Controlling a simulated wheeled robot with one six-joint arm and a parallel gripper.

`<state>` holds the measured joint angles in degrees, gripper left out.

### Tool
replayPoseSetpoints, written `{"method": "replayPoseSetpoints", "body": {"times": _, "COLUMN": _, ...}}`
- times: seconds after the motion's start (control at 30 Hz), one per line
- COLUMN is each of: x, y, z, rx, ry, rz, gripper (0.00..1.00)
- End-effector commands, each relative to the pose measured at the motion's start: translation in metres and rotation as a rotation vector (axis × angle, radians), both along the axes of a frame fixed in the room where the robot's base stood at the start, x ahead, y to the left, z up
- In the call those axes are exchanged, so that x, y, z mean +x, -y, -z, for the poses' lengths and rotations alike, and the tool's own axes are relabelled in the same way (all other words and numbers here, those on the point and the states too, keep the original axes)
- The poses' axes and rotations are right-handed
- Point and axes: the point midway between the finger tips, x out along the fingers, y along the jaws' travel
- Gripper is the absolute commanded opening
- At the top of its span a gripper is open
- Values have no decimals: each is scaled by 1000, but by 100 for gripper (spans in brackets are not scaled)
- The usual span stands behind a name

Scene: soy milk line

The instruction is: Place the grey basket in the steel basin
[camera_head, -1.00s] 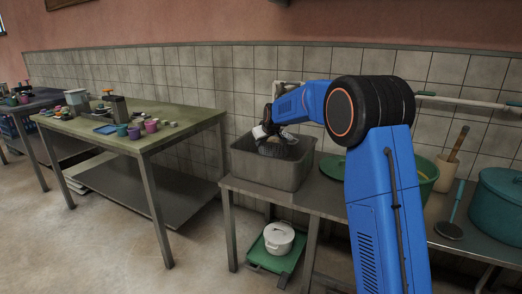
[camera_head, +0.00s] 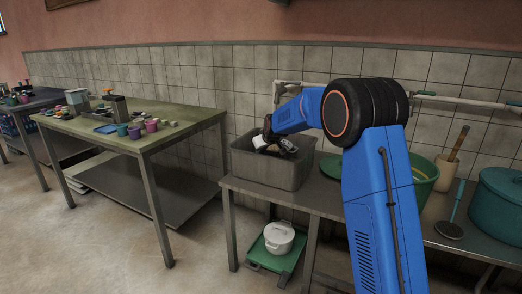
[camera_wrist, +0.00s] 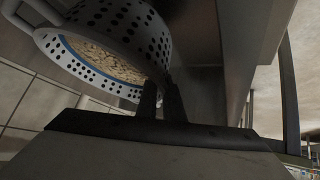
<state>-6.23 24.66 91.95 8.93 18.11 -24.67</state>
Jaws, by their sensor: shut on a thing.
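The grey basket (camera_wrist: 125,25) shows in the wrist view, with round holes, a blue line inside its rim, a handle and pale beans or grain in it. My gripper (camera_wrist: 160,98) is shut on its rim. In the head view my gripper (camera_head: 272,146) reaches down into the steel basin (camera_head: 264,170), which stands at the left end of the steel table. A grey wall, likely the basin's, rises beside the basket in the wrist view. Whether the basket touches the basin floor I cannot tell.
A green bowl (camera_head: 424,176), a wooden pestle in a mortar (camera_head: 444,173), a ladle (camera_head: 449,229) and a teal pot (camera_head: 500,200) stand right of my arm. A cluttered green-topped table (camera_head: 185,122) is to the left.

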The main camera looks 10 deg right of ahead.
Motion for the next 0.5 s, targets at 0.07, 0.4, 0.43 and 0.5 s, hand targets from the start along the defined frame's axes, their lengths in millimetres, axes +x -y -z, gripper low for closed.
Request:
{"method": "replayPoseSetpoints", "body": {"times": 0.07, "x": 0, "y": 0, "z": 0, "rx": -1, "ry": 2, "rz": 0, "gripper": 0}}
{"method": "replayPoseSetpoints", "body": {"times": 0.4, "x": 0, "y": 0, "z": 3, "rx": 0, "ry": 0, "rz": 0, "gripper": 26}}
{"method": "replayPoseSetpoints", "body": {"times": 0.43, "x": 0, "y": 0, "z": 3, "rx": 0, "ry": 0, "rz": 0, "gripper": 26}}
{"method": "replayPoseSetpoints", "body": {"times": 0.5, "x": 0, "y": 0, "z": 3, "rx": 0, "ry": 0, "rz": 0, "gripper": 26}}
